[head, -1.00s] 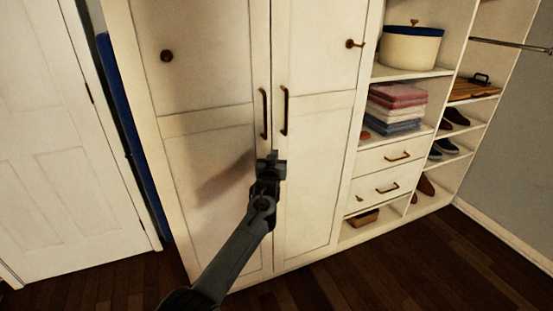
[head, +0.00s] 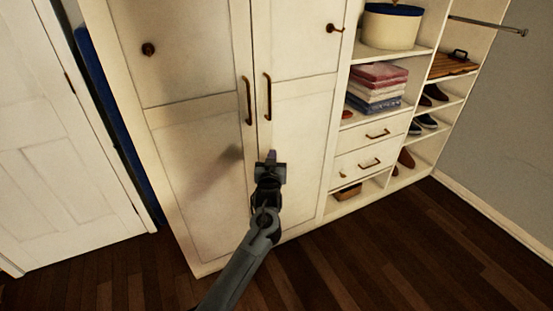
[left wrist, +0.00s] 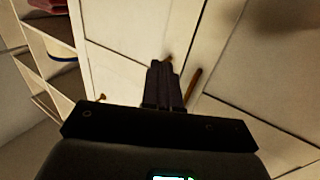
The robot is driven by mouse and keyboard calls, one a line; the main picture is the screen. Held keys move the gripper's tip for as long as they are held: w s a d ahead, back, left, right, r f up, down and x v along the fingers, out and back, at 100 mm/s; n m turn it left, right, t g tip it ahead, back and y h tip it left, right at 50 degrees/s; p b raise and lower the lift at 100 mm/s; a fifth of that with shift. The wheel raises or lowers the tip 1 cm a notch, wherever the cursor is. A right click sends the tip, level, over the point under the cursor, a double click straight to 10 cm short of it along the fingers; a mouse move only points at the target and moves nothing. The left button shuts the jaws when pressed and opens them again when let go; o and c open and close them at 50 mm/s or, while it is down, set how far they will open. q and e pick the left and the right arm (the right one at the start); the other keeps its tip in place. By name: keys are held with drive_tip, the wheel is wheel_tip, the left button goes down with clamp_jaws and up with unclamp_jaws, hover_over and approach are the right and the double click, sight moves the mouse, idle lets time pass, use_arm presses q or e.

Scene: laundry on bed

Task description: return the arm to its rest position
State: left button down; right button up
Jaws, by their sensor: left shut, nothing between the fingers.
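My left gripper (head: 270,158) is shut and empty in the head view. It shows in front of the lower part of the white wardrobe (head: 290,150), below the two upright bar handles, the left one (head: 248,100) and the right one (head: 267,97). In the left wrist view the shut fingers (left wrist: 165,68) point toward the wardrobe doors, with a bar handle (left wrist: 193,84) just to their right. I cannot tell the exact gap to the doors. Both doors look shut. My right gripper is not in view.
Open shelves right of the doors hold folded cloths (head: 377,86), a round box (head: 391,27) and shoes (head: 424,125). Two drawers (head: 366,149) sit below the cloths. A white room door (head: 60,150) stands at the left. Dark wooden floor (head: 370,250) is clear in front.

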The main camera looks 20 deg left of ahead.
use_arm(q)
drive_tip(key=s+a+f+m+g+h+p, duration=0.1)
drive_tip(key=s+f+g, duration=0.1)
drive_tip(key=s+f, duration=1)
drive_tip(key=s+a+f+g+p, duration=0.1)
drive_tip(key=s+f+g, duration=0.1)
drive_tip(key=s+f, duration=1)
drive_tip(key=s+d+f+m+g+h+p, duration=0.1)
drive_tip(key=s+g+h, duration=0.15)
drive_tip(key=s, duration=0.75)
drive_tip(key=s+d+f+m+g+h+p, duration=0.1)
drive_tip(key=s+g, duration=0.2)
drive_tip(key=s, duration=0.7)
drive_tip(key=s+d+r+m+g, duration=0.25)
drive_tip(key=s+r+g, duration=0.25)
drive_tip(key=s+r, duration=0.55)
wheel_tip(320, 180, up, 38)
drive_tip(key=p, duration=3.8)
drive_tip(key=shift+d+f+t+h, duration=0.15)
drive_tip(key=shift+d+t+h, duration=0.05)
drive_tip(key=shift+t+h, duration=0.15)
